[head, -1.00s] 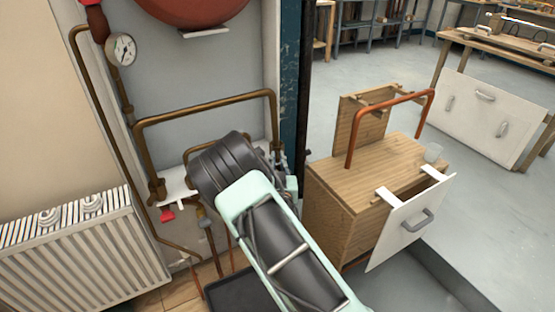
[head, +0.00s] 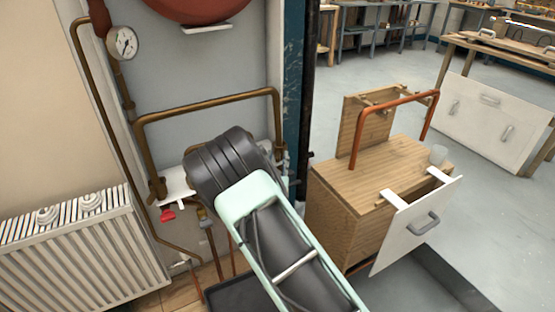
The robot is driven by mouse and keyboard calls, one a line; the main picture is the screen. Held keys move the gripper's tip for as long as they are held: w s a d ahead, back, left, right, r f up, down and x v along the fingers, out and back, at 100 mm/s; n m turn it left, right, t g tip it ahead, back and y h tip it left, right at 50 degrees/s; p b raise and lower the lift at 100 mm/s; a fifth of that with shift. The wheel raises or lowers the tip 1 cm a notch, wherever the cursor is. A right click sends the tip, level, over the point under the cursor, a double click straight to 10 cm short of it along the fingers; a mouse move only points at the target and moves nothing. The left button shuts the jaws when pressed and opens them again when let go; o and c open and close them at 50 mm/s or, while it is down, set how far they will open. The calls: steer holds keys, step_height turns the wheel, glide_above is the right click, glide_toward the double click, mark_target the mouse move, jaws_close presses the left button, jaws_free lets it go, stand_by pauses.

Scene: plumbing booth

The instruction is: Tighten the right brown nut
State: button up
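A brown pipe (head: 205,107) arches across the grey wall panel. Its left leg runs down to a fitting above a white bracket (head: 175,188). Its right leg (head: 278,120) drops to fittings (head: 281,153) beside the dark door post, partly covered by my arm. I cannot make out the right brown nut clearly there. My dark, pale-green-edged arm reaches up from the bottom and covers the middle of the pipework. My gripper is hidden behind it, so its contact with any nut cannot be seen.
A red-handled valve (head: 168,215) is under the bracket. A pressure gauge (head: 122,42) and red vessel (head: 198,8) are above. A white radiator (head: 80,245) stands left. A wooden cabinet (head: 345,205) with an open drawer (head: 415,225) and a copper pipe (head: 395,100) on top stands right.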

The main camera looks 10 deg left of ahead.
steer(key=s, duration=1.2)
steer(key=shift+a, duration=0.2)
